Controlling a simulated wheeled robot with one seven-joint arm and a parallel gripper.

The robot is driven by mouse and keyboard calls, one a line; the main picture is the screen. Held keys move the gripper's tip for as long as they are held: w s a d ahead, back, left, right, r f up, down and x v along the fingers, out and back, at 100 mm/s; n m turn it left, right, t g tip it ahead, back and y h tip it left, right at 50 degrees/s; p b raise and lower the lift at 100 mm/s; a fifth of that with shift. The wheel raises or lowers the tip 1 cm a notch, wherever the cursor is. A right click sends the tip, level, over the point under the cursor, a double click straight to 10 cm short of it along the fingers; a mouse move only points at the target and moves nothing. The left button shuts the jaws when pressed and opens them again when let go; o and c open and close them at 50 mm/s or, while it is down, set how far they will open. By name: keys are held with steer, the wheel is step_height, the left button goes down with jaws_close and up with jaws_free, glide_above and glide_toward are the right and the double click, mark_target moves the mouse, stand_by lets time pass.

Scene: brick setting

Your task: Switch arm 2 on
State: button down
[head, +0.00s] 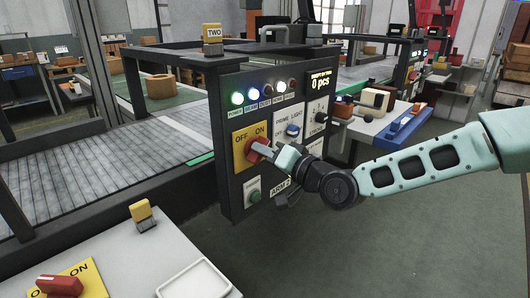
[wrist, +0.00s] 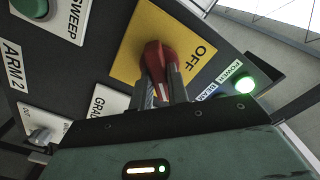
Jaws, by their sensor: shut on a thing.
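The arm 2 control panel (head: 230,160) stands upright in the middle of the head view, with an "ARM 2" label (head: 281,187) low on it. On it is a yellow plate (head: 243,137) marked OFF on the left and ON on the right, carrying a red rotary knob (head: 259,148). My gripper (head: 268,151) is shut on the red knob. In the wrist view both fingers (wrist: 163,88) sit on either side of the knob (wrist: 154,55). OFF (wrist: 198,57) is readable there; ON is hidden. The green POWER light (head: 237,98) is lit.
Other panel controls include a blue-and-white switch (head: 292,130) and a green button (head: 254,196). Another red knob (head: 60,286) on a yellow plate is at lower left. A conveyor (head: 60,190) runs behind; the floor right is clear.

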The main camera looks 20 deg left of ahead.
steer(key=c, duration=1.4)
jaws_free()
steer(key=shift+o, duration=0.2)
steer(key=shift+d, duration=0.1)
steer(key=v, duration=1.7)
steer(key=shift+s+d+f, duration=0.1)
steer(key=shift+d, duration=0.05)
steer(key=shift+s, duration=0.1)
